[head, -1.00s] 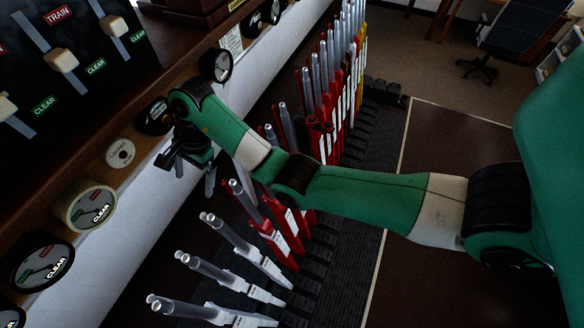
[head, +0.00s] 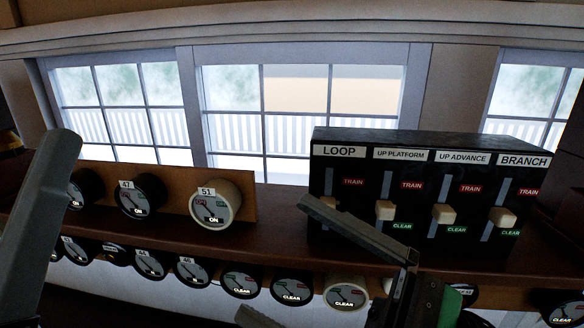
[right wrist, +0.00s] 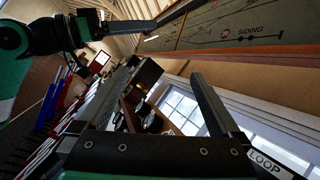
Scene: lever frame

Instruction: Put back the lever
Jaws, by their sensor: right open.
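The levers (right wrist: 50,125), in red, blue and white, stand in a row at the left of the right wrist view. They are out of the head view. My right gripper (head: 272,256) is open and empty in front of the instrument shelf. Its spread fingers (right wrist: 163,72) also show in the right wrist view, with no lever between them. A grey finger-like part at the left edge of the head view (head: 40,205) looks like my left gripper, close to the camera. A green arm with a dark gripper (right wrist: 100,28) shows at upper left in the right wrist view; its opening is unclear.
A black switch box (head: 420,160) labelled LOOP to BRANCH stands on the brown shelf (head: 285,238). Round dials, such as dial 51 (head: 215,205), line the shelf and its front. Windows (head: 300,110) lie behind. A track diagram board (right wrist: 240,25) hangs overhead.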

